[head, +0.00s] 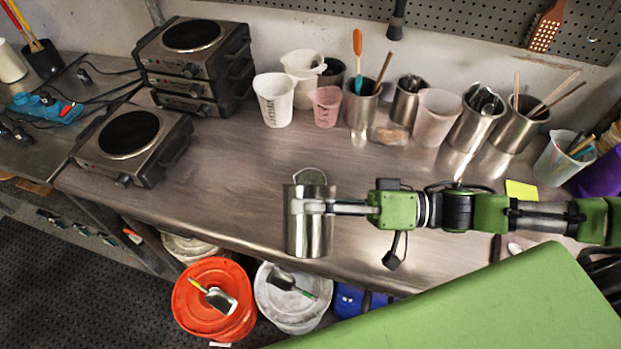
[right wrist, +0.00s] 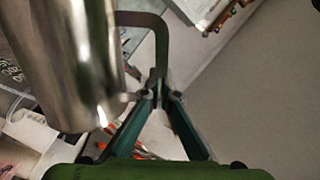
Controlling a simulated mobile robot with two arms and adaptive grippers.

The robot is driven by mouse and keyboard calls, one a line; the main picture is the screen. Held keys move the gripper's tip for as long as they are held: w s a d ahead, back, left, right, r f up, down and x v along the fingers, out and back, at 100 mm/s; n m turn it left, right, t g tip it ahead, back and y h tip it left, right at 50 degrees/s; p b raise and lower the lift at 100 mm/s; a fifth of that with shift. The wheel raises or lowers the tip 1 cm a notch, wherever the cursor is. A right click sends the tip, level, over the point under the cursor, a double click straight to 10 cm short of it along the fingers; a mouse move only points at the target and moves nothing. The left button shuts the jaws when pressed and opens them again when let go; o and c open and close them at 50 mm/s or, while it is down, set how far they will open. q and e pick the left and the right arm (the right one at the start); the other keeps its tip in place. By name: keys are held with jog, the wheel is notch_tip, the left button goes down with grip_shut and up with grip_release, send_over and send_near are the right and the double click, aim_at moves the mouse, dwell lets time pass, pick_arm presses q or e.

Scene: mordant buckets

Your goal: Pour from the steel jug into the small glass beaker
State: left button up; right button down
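The steel jug (head: 309,238) is a shiny cylinder, upright over the front part of the steel bench in the head view. It fills the upper left of the right wrist view (right wrist: 68,60). My right gripper (head: 318,207) reaches in from the right. In the right wrist view its fingers (right wrist: 161,90) are closed together on the jug's bent handle (right wrist: 160,35). Whether the jug touches the bench is hard to tell. A thin, clear curved rim (head: 310,171) shows just behind the jug's top; I cannot tell whether it is the small glass beaker. My left gripper is out of view.
Stacked hot plates (head: 193,65) and a single one (head: 130,140) stand at the left. Plastic cups (head: 274,98) and steel tool pots (head: 474,125) line the back wall. Buckets (head: 212,300) stand below the front edge. The bench (head: 225,185) left of the jug is clear.

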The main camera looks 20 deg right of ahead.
jog(key=shift+w+d+r+m, duration=0.1)
jog(key=shift+w+r+m, duration=0.25)
jog(key=shift+r+m, duration=0.1)
dwell(1.8)
